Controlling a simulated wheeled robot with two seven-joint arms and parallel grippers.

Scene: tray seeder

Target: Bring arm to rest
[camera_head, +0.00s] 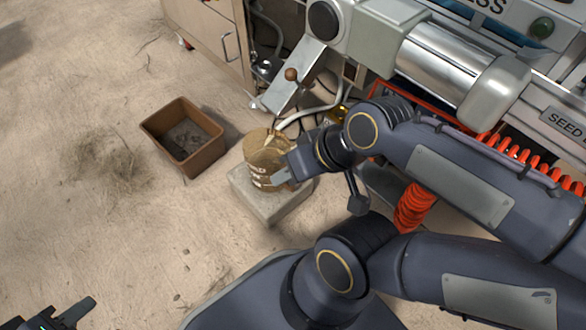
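My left gripper (62,315) shows only in part at the bottom left corner, low over bare sandy floor and away from any object. Its opening cannot be made out. My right gripper (288,172) is at the right side of a tan, lettered seed container (262,152), close to it or touching it. My own wrist hides part of the container and the fingers, so I cannot tell whether they hold it. The container stands on a pale concrete block (270,208). My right arm reaches in from the right across the view.
A brown open box (205,157) with dark contents sits on the floor left of the block. A grey seeder machine (440,65) with a metal cylinder fills the upper right. A wooden cabinet (205,30) stands at the top. The floor at left is mostly clear, with dry grass.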

